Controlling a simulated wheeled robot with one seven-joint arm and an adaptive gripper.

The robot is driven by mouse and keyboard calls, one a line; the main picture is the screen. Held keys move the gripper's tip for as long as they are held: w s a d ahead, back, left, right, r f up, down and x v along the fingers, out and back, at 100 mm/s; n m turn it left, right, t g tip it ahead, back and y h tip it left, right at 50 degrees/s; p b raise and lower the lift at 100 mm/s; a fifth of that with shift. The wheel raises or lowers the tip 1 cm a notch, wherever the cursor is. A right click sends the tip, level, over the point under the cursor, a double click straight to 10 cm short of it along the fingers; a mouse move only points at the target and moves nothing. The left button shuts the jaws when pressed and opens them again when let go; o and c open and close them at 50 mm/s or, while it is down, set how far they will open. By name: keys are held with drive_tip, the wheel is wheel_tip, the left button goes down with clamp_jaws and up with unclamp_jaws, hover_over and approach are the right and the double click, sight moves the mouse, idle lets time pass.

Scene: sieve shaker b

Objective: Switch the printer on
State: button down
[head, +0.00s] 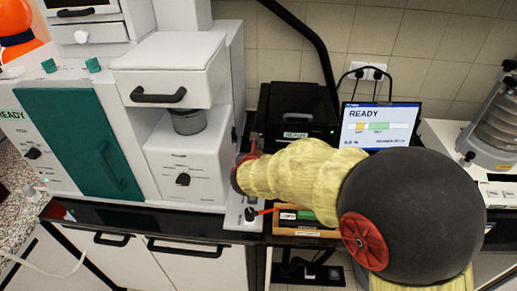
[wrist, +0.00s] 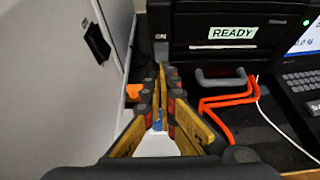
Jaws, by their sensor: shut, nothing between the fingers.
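The printer is a black box (head: 300,103) with a READY label, standing against the back wall. In the wrist view its dark front (wrist: 235,55) fills the upper right. A small grey part (wrist: 160,50) marked ON sits at the printer's left edge. My gripper (wrist: 158,72) is shut and empty, with its tips just in front of and below this ON part. I cannot tell whether they touch it. In the head view my gripper (head: 250,148) is partly hidden by my yellow arm.
A white machine (head: 190,145) stands close on the left. A screen reading READY (head: 378,125) stands right of the printer. An orange-handled tool (wrist: 230,95) and a white cable lie on the black surface right of my gripper. A sieve stack (head: 495,125) stands far right.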

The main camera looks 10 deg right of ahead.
drive_tip(key=shift+r+p+v, duration=0.2)
drive_tip(key=shift+p+v, duration=0.05)
drive_tip(key=shift+v, duration=0.85)
drive_tip(key=shift+r+p+v, duration=0.2)
drive_tip(key=shift+v, duration=0.95)
drive_tip(key=shift+w+d, duration=0.15)
drive_tip(key=shift+w, duration=0.05)
